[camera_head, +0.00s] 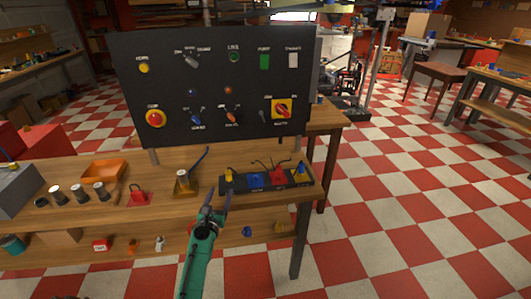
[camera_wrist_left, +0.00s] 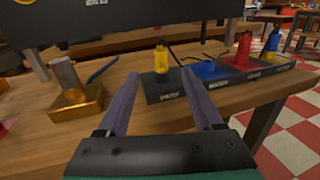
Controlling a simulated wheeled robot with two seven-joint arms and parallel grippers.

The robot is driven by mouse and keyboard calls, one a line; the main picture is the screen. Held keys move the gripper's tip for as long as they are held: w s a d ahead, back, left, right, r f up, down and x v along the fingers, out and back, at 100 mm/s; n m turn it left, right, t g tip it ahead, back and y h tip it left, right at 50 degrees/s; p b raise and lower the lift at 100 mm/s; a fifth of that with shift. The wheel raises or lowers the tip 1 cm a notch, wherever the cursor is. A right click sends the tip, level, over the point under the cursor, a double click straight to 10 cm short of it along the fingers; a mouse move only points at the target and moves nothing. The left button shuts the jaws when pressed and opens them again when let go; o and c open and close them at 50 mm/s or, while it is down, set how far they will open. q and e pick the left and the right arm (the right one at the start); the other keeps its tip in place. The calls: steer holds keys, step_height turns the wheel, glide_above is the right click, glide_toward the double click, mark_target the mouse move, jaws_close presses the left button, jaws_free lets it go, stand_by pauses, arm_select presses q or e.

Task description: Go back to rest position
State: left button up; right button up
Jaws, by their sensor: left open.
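My left gripper (camera_head: 217,196) reaches in over the front edge of the wooden bench (camera_head: 130,213). Its two fingers are apart with nothing held between them. In the left wrist view, the fingers of the gripper (camera_wrist_left: 157,79) stand either side of a small yellow piece (camera_wrist_left: 161,60). This piece is on a black labelled strip beyond the fingertips; I cannot tell how near it is. My right gripper is not in view.
A black control panel (camera_head: 220,75) stands behind the bench top. Blue (camera_head: 256,180) and red (camera_head: 279,176) pieces share the strip. A gold block (camera_head: 184,184) and an orange tray (camera_head: 103,170) lie left.

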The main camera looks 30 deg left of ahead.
arm_select(q)
steer(key=s+d+f+m+g+h, duration=0.1)
steer(key=s+d+m+g+h, duration=0.3)
steer(key=d+m, duration=0.7)
steer(key=s+d+f+m+g+h, duration=0.2)
steer(key=d+m+h, duration=0.4)
steer(key=m, duration=1)
steer(key=s+d+m+g+y, duration=0.25)
steer(key=s+m+g, duration=0.45)
steer(key=s+m, duration=0.85)
steer(key=s+f+g, duration=0.1)
steer(key=s+f, duration=0.1)
steer(key=f, duration=1)
steer(key=s+f+g, duration=0.1)
steer(key=s+f, duration=0.1)
steer(key=f, duration=1.1)
steer(key=s+a+f, duration=0.2)
steer(key=s+f, duration=0.4)
steer(key=s, duration=0.2)
steer(key=s+a+f+y, duration=0.1)
steer(key=s+f, duration=0.6)
steer(key=s, duration=0.1)
steer(key=shift+a+g, duration=0.35)
steer(key=shift+g, duration=0.05)
